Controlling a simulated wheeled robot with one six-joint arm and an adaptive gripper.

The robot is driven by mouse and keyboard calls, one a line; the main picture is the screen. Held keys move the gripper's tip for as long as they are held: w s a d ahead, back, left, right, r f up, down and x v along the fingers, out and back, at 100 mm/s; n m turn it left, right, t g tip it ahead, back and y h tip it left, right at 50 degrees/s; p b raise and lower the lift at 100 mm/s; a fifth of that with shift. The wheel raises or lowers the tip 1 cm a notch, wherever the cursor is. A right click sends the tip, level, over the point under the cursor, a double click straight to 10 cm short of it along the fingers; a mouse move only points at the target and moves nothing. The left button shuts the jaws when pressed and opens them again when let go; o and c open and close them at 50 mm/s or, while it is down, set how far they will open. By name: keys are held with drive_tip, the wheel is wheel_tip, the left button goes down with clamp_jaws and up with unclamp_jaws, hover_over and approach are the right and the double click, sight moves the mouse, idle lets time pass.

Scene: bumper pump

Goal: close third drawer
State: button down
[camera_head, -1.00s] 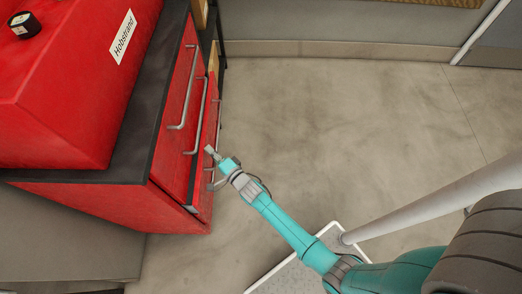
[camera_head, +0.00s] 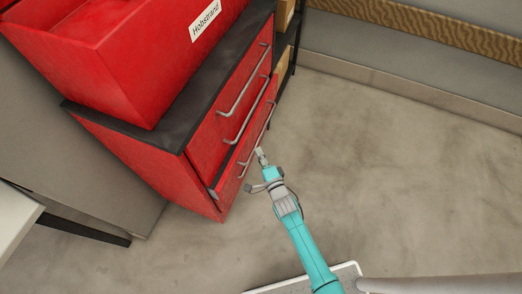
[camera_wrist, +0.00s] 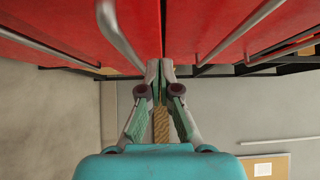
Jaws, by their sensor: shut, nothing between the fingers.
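The red drawer cabinet (camera_head: 205,150) stands left of centre in the head view, its drawer fronts facing right with long metal bar handles. The upper handles (camera_head: 243,95) show clearly. A lower drawer front, seemingly the third (camera_head: 232,180), juts a little past the fronts above; its exact opening is hard to tell from above. My gripper (camera_head: 261,154) is shut and empty, close beside the lower handles. In the wrist view, my fingertips (camera_wrist: 161,68) meet in front of red surfaces (camera_wrist: 205,25), with a dark gap between them and bar handles on both sides. Contact cannot be told.
A red bin labelled Hobstrand (camera_head: 130,60) sits on the cabinet's dark top. A dark shelf rack with boxes (camera_head: 285,45) stands behind the cabinet. A grey wall (camera_head: 420,60) runs along the back. The concrete floor (camera_head: 370,150) to the right is clear.

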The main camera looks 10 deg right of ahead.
drive_tip(key=s+d, duration=0.2)
drive_tip(key=s, duration=0.6)
drive_tip(key=w+d+f+m+g+h, duration=0.3)
drive_tip(key=d+m+g, duration=0.1)
drive_tip(key=d+m, duration=0.3)
drive_tip(key=m+g+y, duration=0.2)
drive_tip(key=g+y, duration=0.5)
drive_tip(key=y, duration=0.3)
approach(235, 162)
drive_tip(key=x, duration=0.3)
drive_tip(key=f+x, duration=0.1)
drive_tip(key=x, duration=0.2)
drive_tip(key=shift+s+d, duration=0.2)
drive_tip(key=shift+d, duration=0.1)
drive_tip(key=shift+w+a, duration=0.45)
drive_tip(key=shift+a, duration=0.05)
